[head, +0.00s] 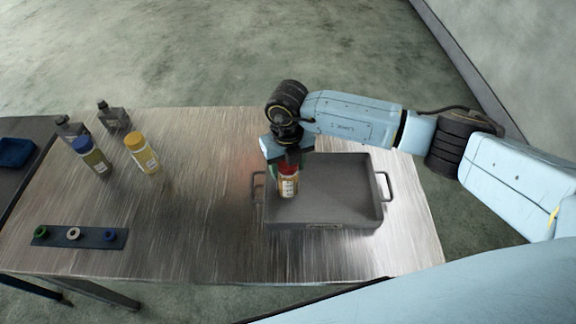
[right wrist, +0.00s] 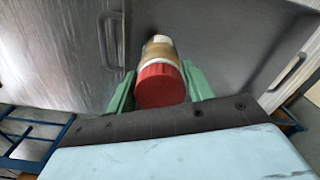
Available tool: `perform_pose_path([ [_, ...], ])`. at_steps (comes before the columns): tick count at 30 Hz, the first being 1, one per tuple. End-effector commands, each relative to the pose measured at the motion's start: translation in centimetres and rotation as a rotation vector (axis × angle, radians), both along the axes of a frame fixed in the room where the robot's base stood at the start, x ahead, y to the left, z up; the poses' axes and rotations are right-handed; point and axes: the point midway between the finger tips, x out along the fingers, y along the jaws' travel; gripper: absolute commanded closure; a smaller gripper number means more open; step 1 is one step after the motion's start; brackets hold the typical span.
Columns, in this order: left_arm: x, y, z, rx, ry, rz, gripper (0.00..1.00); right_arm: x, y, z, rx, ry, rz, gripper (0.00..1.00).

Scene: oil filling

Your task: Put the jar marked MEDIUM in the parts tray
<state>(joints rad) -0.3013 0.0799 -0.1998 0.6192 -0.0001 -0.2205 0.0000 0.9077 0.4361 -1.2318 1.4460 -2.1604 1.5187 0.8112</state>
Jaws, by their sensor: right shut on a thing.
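A red-capped jar (head: 288,183) with a pale label and amber contents is held upright in my right gripper (head: 284,168). The label is too small to read. In the right wrist view its red cap (right wrist: 160,86) sits between the green fingers, which close on it from both sides. The grey parts tray (head: 345,190) has a handle at each end. The jar is at the tray's left end, inside the left wall in the head view; whether its base touches the tray floor I cannot tell. My left gripper is not in view.
A blue-capped jar (head: 91,156) and a yellow-capped jar (head: 142,153) stand at the table's left, near two dark bottles (head: 113,117). A dark strip (head: 80,237) with green, white and blue rings lies in front. The table's middle is clear, as is most of the tray.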

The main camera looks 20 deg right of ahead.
Motion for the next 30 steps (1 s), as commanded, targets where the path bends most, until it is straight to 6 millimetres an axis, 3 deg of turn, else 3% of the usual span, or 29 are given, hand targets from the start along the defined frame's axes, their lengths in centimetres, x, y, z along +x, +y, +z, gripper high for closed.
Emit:
perform_pose_path([
  [12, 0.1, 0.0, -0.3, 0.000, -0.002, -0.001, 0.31, 0.0, 0.0, -1.2, 0.000, -0.001, 0.002, 0.94],
  [13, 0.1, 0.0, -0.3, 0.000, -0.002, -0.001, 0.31, 0.0, 0.0, -1.2, 0.000, -0.001, 0.001, 0.47],
  [17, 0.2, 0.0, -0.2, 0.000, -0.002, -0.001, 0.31, 0.0, 0.0, -1.1, 0.000, 0.000, 0.001, 0.30],
  [18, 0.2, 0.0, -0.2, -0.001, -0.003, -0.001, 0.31, 0.0, 0.0, -1.1, 0.000, 0.000, 0.001, 0.26],
  [30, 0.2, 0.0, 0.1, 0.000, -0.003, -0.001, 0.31, 0.1, 0.0, -0.2, 0.001, -0.003, 0.002, 0.26],
])
